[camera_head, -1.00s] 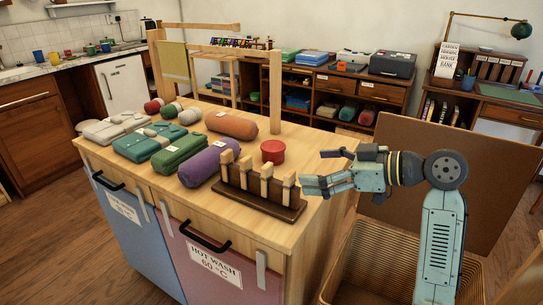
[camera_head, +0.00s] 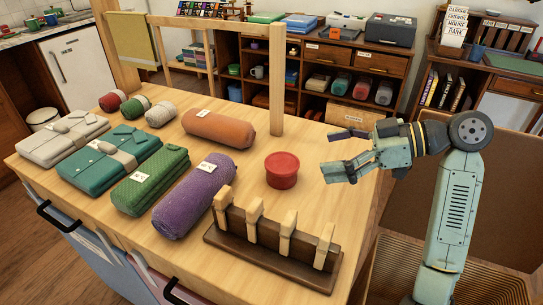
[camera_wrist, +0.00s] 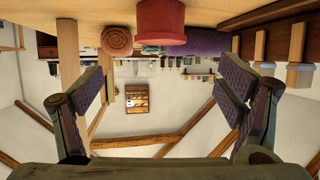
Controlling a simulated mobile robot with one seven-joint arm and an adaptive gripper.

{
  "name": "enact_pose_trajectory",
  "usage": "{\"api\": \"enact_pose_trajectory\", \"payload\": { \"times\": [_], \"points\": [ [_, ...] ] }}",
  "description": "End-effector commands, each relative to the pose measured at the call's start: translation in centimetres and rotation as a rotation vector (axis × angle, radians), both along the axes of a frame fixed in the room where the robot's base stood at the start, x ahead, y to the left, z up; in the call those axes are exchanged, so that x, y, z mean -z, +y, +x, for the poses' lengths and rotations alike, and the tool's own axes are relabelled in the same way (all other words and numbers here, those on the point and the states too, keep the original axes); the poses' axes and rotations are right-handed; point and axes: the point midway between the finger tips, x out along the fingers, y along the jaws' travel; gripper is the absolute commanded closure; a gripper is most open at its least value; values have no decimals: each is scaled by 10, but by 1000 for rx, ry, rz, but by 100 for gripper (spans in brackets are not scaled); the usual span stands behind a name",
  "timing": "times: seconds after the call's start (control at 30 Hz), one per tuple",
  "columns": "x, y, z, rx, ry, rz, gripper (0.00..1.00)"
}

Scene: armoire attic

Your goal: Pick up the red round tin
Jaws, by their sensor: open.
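The red round tin (camera_head: 282,170) stands upright on the wooden tabletop (camera_head: 330,205), behind the peg rack and right of the rolled towels. My gripper (camera_head: 334,152) is open and empty to the right of the tin, at about its height or slightly above, with a gap between fingertips and tin. In the wrist view, which looks upside down, the red tin (camera_wrist: 160,20) is at the top, roughly midway between the two open fingers (camera_wrist: 162,95) and beyond their tips.
A dark rack with wooden pegs (camera_head: 272,245) stands just in front of the tin. A purple roll (camera_head: 195,195) and an orange roll (camera_head: 218,128) lie to its left. A wooden post (camera_head: 276,80) rises behind it. A wicker basket (camera_head: 395,265) sits right of the counter.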

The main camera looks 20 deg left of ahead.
Motion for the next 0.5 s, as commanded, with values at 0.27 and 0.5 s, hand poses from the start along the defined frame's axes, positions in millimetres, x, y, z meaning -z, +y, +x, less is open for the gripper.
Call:
{"api": "enact_pose_trajectory", "payload": {
  "times": [0.27,0.5],
  "points": [
    [5,11,-2,0,0,0,13],
    [19,44,-8,-1,0,0,13]
  ]
}}
